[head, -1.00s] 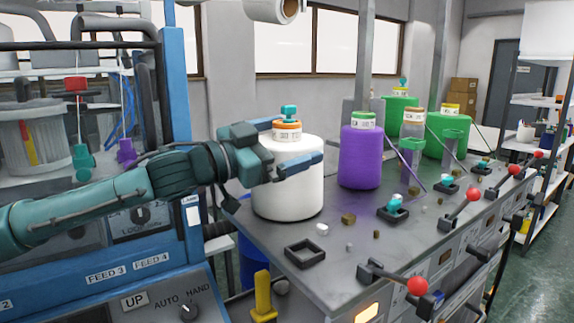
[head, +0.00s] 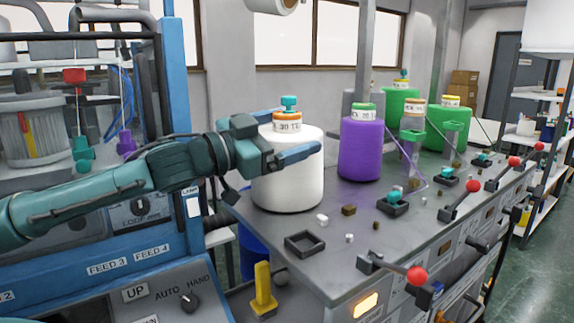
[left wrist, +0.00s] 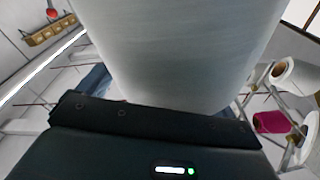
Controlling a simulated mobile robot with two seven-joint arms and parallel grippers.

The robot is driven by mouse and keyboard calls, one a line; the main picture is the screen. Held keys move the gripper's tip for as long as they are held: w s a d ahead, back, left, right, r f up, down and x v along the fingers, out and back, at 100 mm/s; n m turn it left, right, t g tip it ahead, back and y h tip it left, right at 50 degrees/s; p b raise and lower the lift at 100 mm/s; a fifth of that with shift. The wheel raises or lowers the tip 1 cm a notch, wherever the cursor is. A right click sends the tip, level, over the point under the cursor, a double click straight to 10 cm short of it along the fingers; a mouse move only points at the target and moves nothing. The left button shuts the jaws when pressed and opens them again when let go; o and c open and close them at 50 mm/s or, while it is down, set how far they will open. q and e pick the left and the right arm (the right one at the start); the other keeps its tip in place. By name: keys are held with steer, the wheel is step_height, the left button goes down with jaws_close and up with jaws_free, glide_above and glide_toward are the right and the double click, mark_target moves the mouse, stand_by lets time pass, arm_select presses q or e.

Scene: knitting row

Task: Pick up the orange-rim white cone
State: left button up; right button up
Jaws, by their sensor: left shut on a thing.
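The orange-rim white cone (head: 290,185) stands upright on the grey machine top. It has an orange rim, a label and a teal knob at its top. My left gripper (head: 298,132) is shut on the white cone, with one finger near the rim and the other across its upper front side. In the left wrist view the cone's pale body (left wrist: 180,50) fills the middle, right above the dark gripper housing. I see no clear gap beneath the cone. My right gripper is not in view.
A purple cone (head: 360,150) with a green rim stands to the right, and green cones (head: 448,130) stand farther back. A small black square tray (head: 305,243) and loose cubes lie in front. Red-knobbed levers (head: 417,275) line the right edge.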

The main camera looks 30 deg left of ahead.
arm_select(q)
steer(key=shift+r, duration=0.15)
steer(key=shift+c, duration=0.2)
steer(key=shift+r, duration=0.1)
